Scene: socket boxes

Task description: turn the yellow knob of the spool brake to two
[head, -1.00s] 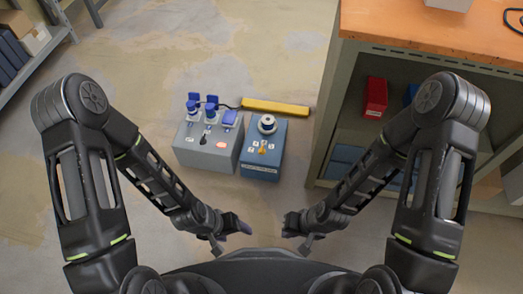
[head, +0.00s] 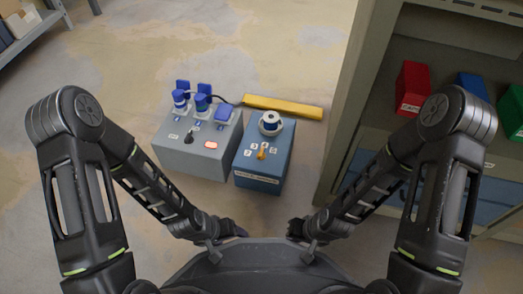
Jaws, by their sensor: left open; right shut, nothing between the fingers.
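The spool brake is a blue box (head: 262,172) on the floor ahead of me, with a white and blue spool (head: 270,123) on top. Its yellow knob (head: 262,153) sits on the top face among small white number labels, which are too small to read surely. My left gripper (head: 236,231) is open and empty, low in front of the grey box and apart from it. My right gripper (head: 295,229) is shut and empty, low in front and to the right of the blue box, apart from it.
A grey socket box (head: 183,165) with blue plugs and a lit button stands left of the blue box. A yellow bar (head: 283,107) lies behind, with a black cable. A cabinet (head: 345,110) with red (head: 412,88) and other bins stands at right.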

